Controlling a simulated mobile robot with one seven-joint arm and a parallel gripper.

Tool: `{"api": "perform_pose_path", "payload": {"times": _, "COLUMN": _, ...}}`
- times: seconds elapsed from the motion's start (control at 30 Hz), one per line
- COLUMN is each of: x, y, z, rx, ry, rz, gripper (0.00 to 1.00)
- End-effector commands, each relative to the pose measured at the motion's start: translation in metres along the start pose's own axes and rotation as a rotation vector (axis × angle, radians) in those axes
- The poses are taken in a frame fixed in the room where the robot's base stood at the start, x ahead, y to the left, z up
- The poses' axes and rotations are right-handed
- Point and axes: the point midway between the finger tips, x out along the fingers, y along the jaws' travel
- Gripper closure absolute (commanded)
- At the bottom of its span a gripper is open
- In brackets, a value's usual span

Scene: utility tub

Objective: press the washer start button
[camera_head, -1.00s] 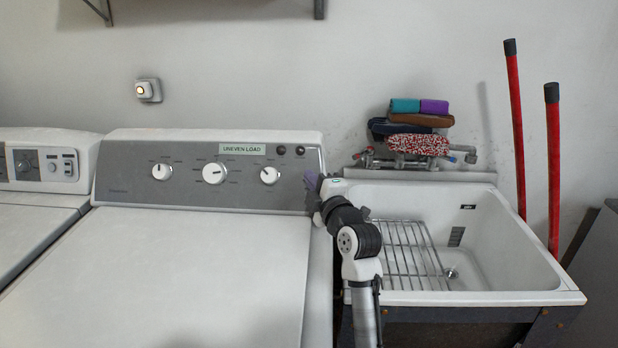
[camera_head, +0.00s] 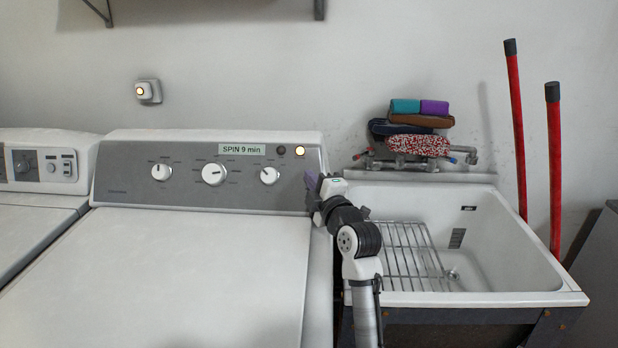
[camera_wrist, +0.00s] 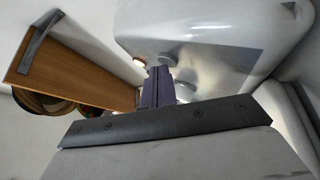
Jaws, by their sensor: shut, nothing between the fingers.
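The washer (camera_head: 205,250) has a grey panel (camera_head: 130,190) with several white knobs. Its display (camera_head: 242,149) reads "SPIN 9 min". I see no label telling which is start. My gripper (camera_head: 311,182) is at the panel's right end, below and slightly right of the lit button. In the wrist view its purple fingers (camera_wrist: 158,87) are together and empty.
A white utility tub (camera_head: 500,245) with a wire rack (camera_head: 405,255) stands right of my arm. Folded cloths (camera_head: 418,125) are stacked above its taps. Two red handles (camera_head: 517,130) lean at the right. Another machine (camera_head: 40,165) stands left. The washer lid is clear.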

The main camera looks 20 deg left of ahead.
Motion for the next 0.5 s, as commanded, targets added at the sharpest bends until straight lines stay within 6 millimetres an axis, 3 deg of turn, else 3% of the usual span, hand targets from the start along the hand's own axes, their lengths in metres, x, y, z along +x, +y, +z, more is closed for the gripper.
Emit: {"api": "perform_pose_path", "payload": {"times": 0.5, "x": -0.012, "y": 0.008, "z": -0.008, "rx": -0.001, "ry": -0.001, "rz": 0.000, "gripper": 1.00}}
